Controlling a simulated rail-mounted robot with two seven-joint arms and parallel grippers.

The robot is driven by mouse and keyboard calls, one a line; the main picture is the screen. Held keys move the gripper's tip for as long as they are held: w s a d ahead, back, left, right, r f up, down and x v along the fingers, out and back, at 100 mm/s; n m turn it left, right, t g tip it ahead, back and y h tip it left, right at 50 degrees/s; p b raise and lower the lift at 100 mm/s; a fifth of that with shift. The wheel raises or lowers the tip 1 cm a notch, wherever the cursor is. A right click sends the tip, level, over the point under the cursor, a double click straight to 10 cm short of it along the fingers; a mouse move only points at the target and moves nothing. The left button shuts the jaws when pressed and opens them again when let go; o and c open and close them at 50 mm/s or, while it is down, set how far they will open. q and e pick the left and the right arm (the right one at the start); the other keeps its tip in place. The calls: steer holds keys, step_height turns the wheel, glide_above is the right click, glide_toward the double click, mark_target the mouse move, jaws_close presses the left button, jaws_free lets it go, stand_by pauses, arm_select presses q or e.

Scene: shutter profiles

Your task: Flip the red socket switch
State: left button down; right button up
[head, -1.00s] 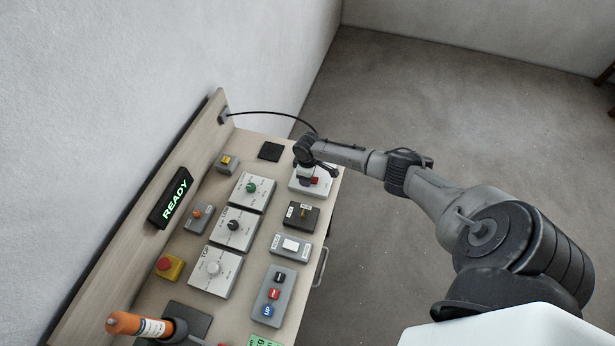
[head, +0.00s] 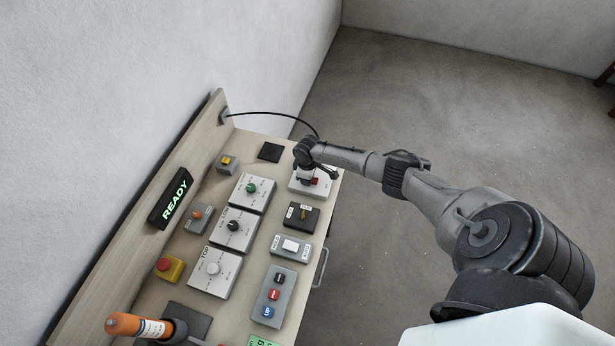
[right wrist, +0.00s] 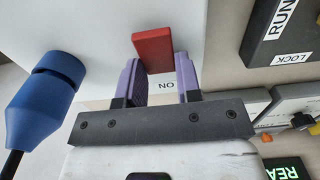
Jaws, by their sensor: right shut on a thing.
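The red socket switch (right wrist: 153,50) stands up from a white box face in the right wrist view, above an "ON" label that appears upside down. My left gripper is not in view.
A blue plug (right wrist: 45,100) with a black cable is close beside the right gripper. A black key-switch box (head: 301,216), white dial boxes (head: 233,230) and a READY display (head: 170,198) are nearby. Open floor lies right of the panel.

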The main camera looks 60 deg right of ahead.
steer(key=shift+s+r+t+p, duration=0.15)
steer(key=shift+s+t+p, duration=0.15)
steer(key=shift+t+p, duration=0.4)
steer(key=shift+s+t+y, duration=0.1)
steer(key=shift+t+y, duration=0.3)
steer(key=shift+t, duration=0.3)
steer(key=shift+d+t, duration=0.1)
steer(key=shift+t, duration=0.5)
steer(key=o, duration=0.9)
steer(key=p+v, duration=0.1)
steer(key=v, duration=1.3)
steer(key=shift+d, duration=0.1)
